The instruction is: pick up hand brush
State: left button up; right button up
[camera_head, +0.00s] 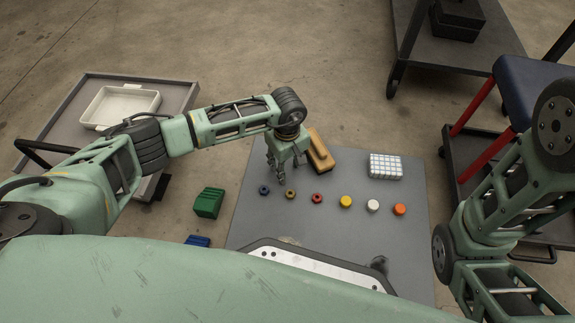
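The hand brush appears to be the tan wooden block (321,153) lying at the far edge of the grey work surface (400,235) in the head view. My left gripper (280,178) points down just to the left of the block, above the surface. Its fingers look spread with nothing between them. The gripper and the block look apart, and the gripper's wrist may hide part of the block's left side. My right arm is at the right edge, but its gripper is out of the frame.
A row of small coloured round parts (345,201) lies in front of the block. A white gridded box (385,166) is to its right. Green (208,203) and blue (198,241) bins sit left. A white tray (121,106) rests on a cart; a dark cart and blue-seated stool stand right.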

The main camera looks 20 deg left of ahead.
pick_arm(q)
jog(key=o, duration=0.5)
jog(key=shift+d, duration=0.1)
jog(key=shift+r, duration=0.1)
